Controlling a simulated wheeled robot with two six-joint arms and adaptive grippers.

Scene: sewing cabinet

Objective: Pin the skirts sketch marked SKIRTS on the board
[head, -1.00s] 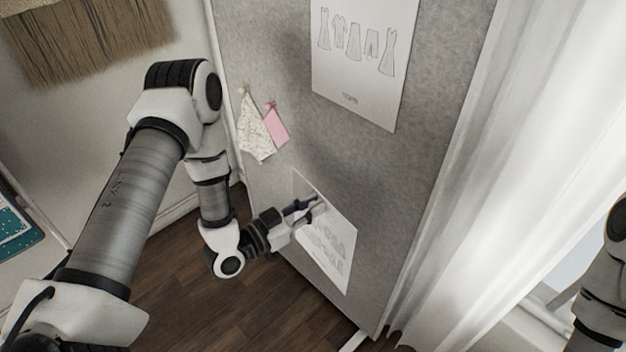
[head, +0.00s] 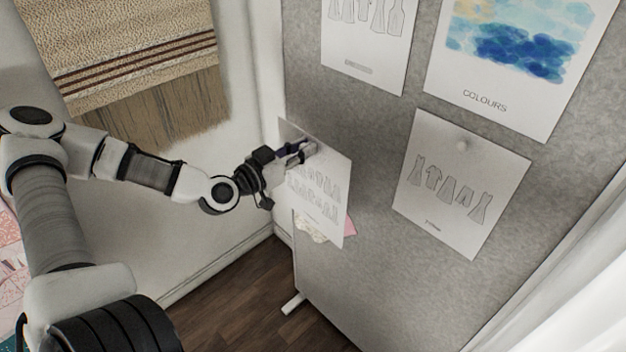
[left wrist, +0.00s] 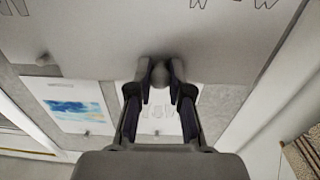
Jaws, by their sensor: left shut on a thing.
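My left gripper (head: 303,151) is shut on a round pin head at the top of a white sketch sheet (head: 318,205). The sheet shows two rows of faint garment drawings; its label is not readable. It hangs tilted in front of the left edge of the grey board (head: 385,285); I cannot tell whether it touches the board. In the left wrist view the pin head (left wrist: 158,75) sits between the fingertips and the sheet (left wrist: 100,30) fills the upper part. My right gripper is out of view.
The board bears a COLOURS sheet (head: 500,95), a garment sheet (head: 445,220) with a pin and another garment sheet (head: 362,65). A pink swatch (head: 350,228) and a patterned one (head: 310,229) are partly hidden behind the held sheet. Bare board lies below. A white curtain (head: 590,270) hangs right.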

